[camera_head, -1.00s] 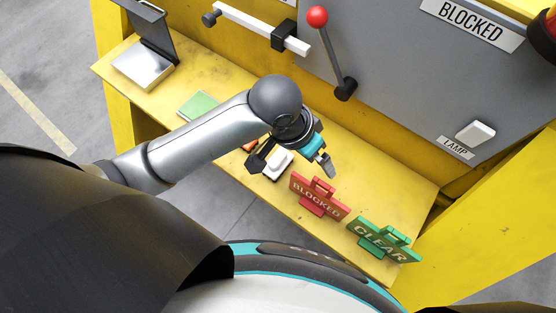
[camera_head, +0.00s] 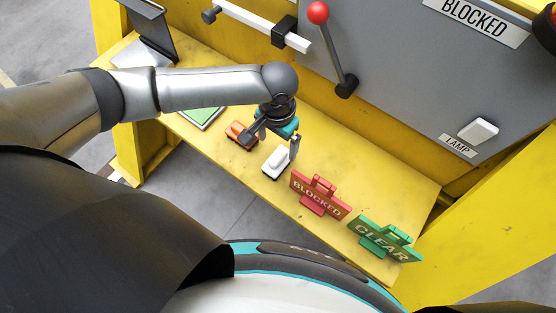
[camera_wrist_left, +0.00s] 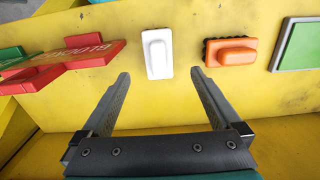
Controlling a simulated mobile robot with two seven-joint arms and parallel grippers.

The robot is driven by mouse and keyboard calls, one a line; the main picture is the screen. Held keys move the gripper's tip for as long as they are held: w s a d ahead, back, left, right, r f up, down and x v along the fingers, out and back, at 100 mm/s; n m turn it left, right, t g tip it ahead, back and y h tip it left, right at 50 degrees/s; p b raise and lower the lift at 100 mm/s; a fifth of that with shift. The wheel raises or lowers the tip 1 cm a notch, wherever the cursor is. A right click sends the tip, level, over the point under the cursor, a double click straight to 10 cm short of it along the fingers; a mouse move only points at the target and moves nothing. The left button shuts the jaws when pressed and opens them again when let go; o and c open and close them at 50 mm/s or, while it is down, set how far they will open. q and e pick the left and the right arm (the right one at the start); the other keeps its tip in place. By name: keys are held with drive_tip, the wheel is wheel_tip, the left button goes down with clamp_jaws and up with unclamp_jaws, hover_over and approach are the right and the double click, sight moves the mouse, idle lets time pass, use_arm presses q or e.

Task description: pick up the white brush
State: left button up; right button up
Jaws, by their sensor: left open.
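The white brush (camera_head: 277,161) lies on the yellow shelf, between the orange brush and the red sign. In the left wrist view the white brush (camera_wrist_left: 157,54) is ahead of the fingertips and between their lines, a little left of the middle. My left gripper (camera_head: 273,143) is open and empty, just above and behind the white brush in the head view. Its two fingers (camera_wrist_left: 160,75) show spread apart in the left wrist view, not touching the brush. My right gripper is not in view.
An orange brush (camera_head: 240,133) lies to the left, with a green board (camera_head: 203,117) beyond it. A red BLOCKED sign (camera_head: 318,194) and a green CLEAR sign (camera_head: 384,240) stand to the right. A red-knobbed lever (camera_head: 333,50) projects from the grey panel behind.

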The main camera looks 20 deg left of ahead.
sight(278, 156)
use_arm(q)
wheel_tip(278, 156, down, 8)
drive_tip(key=shift+s+d+f+b, duration=0.1)
drive_tip(key=shift+f+b, duration=0.15)
drive_tip(key=shift+b, duration=0.3)
clamp_jaws()
idle(0.8)
drive_tip(key=shift+r, duration=0.15)
wheel_tip(278, 156, up, 20)
drive_tip(key=p, duration=0.3)
